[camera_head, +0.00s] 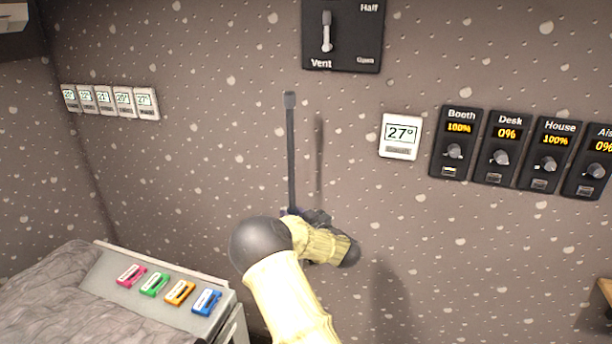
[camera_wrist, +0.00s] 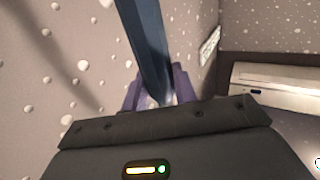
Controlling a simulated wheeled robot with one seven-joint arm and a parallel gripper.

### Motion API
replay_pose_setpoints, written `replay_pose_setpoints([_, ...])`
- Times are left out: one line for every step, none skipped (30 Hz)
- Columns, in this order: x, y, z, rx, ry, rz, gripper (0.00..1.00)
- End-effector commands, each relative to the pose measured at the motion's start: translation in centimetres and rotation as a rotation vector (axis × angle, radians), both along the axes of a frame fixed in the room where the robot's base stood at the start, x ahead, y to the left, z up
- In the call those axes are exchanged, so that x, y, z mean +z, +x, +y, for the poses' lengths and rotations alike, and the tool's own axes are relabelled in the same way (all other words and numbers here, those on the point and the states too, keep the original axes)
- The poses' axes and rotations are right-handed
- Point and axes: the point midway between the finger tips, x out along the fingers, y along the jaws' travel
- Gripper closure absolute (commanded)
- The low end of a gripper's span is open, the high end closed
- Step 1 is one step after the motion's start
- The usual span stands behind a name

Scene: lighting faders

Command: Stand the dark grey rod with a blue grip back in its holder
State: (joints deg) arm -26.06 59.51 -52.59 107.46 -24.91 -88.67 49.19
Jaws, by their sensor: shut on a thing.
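The dark grey rod (camera_head: 291,150) stands nearly upright in front of the wall in the head view, with a small block-like tip at its top. In the wrist view the rod (camera_wrist: 146,40) rises from between the fingers and leans a little. My gripper (camera_wrist: 158,98) is shut on the rod near its lower end. In the head view my gripper (camera_head: 292,212) is partly hidden behind my own arm. No holder can be made out in either view.
A vent panel (camera_head: 341,36) with a lever is above the rod. A thermostat (camera_head: 400,136) and several fader panels, including Booth (camera_head: 455,143), are to the right. A grey unit (camera_head: 105,273) with several coloured cassettes is at lower left. The wall behind the rod is bare.

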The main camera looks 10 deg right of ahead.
Motion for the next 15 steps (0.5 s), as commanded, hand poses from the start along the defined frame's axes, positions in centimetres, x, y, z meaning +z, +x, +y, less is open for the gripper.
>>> replay_pose_setpoints([-3.0,-0.5,0.7,-0.024,-0.003,0.011,0.99])
replay_pose_setpoints([-4.3,-0.8,0.9,-0.041,-0.004,0.011,0.99])
replay_pose_setpoints([-6.1,-1.3,1.2,-0.065,-0.005,0.01,0.99])
replay_pose_setpoints([-7.4,-1.7,1.4,-0.083,-0.005,0.01,0.99])
replay_pose_setpoints([-8.7,-2.1,1.5,-0.103,-0.005,0.011,0.99])
replay_pose_setpoints([-10.5,-2.8,1.7,-0.127,-0.006,0.01,0.99])
replay_pose_setpoints([-11.8,-3.4,1.7,-0.148,-0.006,0.009,0.99])
replay_pose_setpoints([-13.1,-4.0,1.8,-0.167,-0.006,0.01,0.99])
replay_pose_setpoints([-14.7,-4.8,1.7,-0.196,-0.007,0.01,0.99])
replay_pose_setpoints([-15.9,-5.5,1.7,-0.216,-0.008,0.009,0.99])
replay_pose_setpoints([-17.1,-6.3,1.6,-0.237,-0.008,0.009,0.99])
replay_pose_setpoints([-18.6,-7.3,1.4,-0.266,-0.008,0.009,0.99])
replay_pose_setpoints([-19.8,-8.2,1.3,-0.287,-0.008,0.01,0.99])
replay_pose_setpoints([-20.8,-9.1,1.0,-0.308,-0.007,0.008,0.99])
replay_pose_setpoints([-22.2,-10.3,0.7,-0.337,-0.008,0.008,0.99])
